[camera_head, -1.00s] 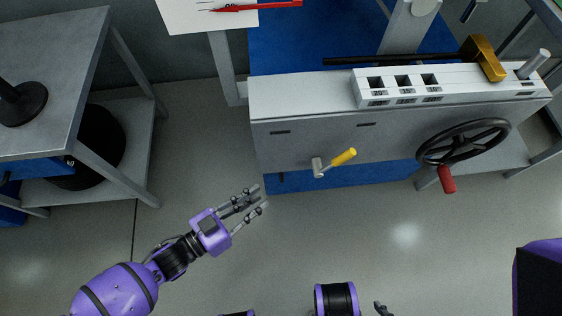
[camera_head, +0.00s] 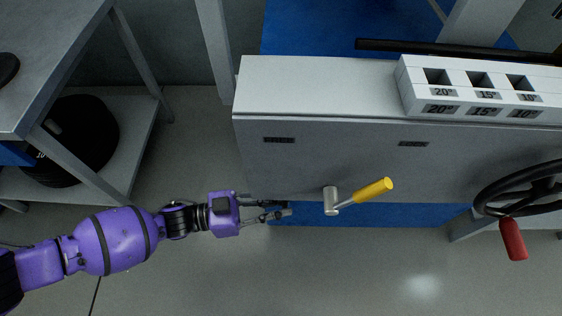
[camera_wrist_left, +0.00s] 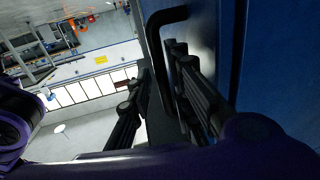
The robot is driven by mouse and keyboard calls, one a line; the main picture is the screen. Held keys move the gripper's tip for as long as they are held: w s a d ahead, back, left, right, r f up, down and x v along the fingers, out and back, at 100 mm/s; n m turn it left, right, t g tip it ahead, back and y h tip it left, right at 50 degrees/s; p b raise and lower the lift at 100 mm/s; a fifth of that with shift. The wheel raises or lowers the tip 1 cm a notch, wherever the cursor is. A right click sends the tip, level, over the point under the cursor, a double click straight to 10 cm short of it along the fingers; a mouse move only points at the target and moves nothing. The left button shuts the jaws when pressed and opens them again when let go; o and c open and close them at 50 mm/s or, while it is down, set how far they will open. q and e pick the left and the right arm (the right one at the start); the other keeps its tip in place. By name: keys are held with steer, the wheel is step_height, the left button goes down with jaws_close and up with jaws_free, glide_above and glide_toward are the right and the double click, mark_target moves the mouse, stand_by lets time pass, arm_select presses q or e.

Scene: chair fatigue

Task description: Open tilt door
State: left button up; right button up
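The grey machine cabinet (camera_head: 340,165) has a broad front panel; I cannot tell its door's outline from above. The right finger hides part of the handle. Contact cannot be told. My right gripper is out of view.
A yellow-handled crank (camera_head: 372,190) sticks out of the cabinet front, right of my left gripper. Further right is a black handwheel (camera_head: 525,188) with a red grip. A grey table (camera_head: 50,60) stands at the left. The floor in front is clear.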

arm_select(q)
steer(key=shift+w+d+r, duration=0.25)
steer(key=shift+w+d, duration=0.2)
steer(key=shift+d, duration=0.35)
jaws_close()
steer(key=shift+s, duration=0.15)
